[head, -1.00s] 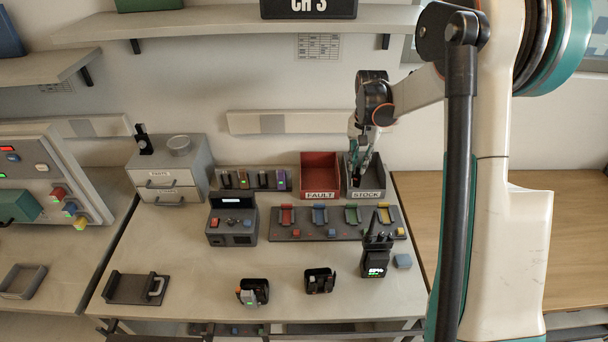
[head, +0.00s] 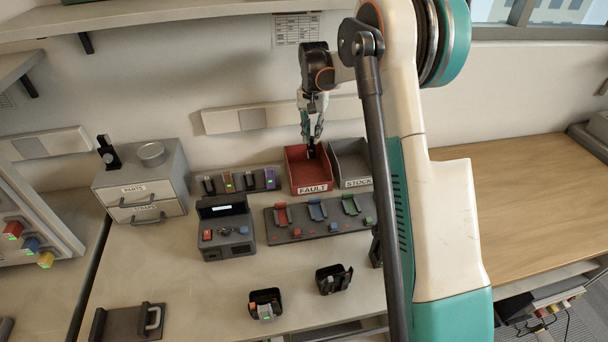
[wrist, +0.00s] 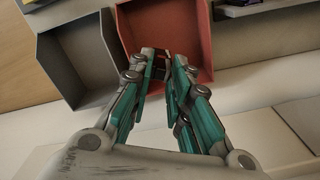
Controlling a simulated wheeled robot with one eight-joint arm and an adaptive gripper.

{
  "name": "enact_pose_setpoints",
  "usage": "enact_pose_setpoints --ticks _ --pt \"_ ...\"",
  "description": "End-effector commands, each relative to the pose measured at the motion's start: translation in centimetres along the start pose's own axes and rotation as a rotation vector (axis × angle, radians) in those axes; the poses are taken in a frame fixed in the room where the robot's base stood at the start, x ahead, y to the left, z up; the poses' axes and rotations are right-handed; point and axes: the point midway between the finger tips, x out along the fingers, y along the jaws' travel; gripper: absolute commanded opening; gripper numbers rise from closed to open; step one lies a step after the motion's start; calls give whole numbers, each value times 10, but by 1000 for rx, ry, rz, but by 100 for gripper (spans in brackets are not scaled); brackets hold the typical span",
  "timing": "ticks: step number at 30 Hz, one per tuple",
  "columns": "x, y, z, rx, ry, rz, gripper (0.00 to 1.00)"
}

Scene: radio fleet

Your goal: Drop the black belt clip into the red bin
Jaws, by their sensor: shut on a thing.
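The red bin (head: 312,176), labelled FAULT, stands at the back of the bench; it also shows in the wrist view (wrist: 192,22). My gripper (head: 312,137) is above it, pointing down. In the wrist view my gripper (wrist: 163,72) has its fingertips over the red bin's opening. It is shut on the black belt clip (wrist: 162,56), a small dark piece mostly hidden by the fingers. In the head view the clip (head: 311,152) is a small dark shape below the fingertips, against the red bin.
The grey STOCK bin (head: 352,161) adjoins the red bin on the right. A rack of small devices (head: 236,184) stands to the left. A tray with coloured cradles (head: 318,221) and a grey console (head: 226,236) lie in front. The wall is close behind.

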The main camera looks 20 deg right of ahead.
Motion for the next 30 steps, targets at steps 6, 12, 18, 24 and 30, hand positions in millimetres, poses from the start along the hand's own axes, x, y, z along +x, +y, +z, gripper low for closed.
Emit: enact_pose_setpoints --ticks 6,12,18,24,30 --pt "25 0 0 0 0 0 0" --pt "29 0 0 0 0 0 0" --pt "28 0 0 0 0 0 29" --pt "28 0 0 0 0 0 41" --pt "27 0 0 0 0 0 41"
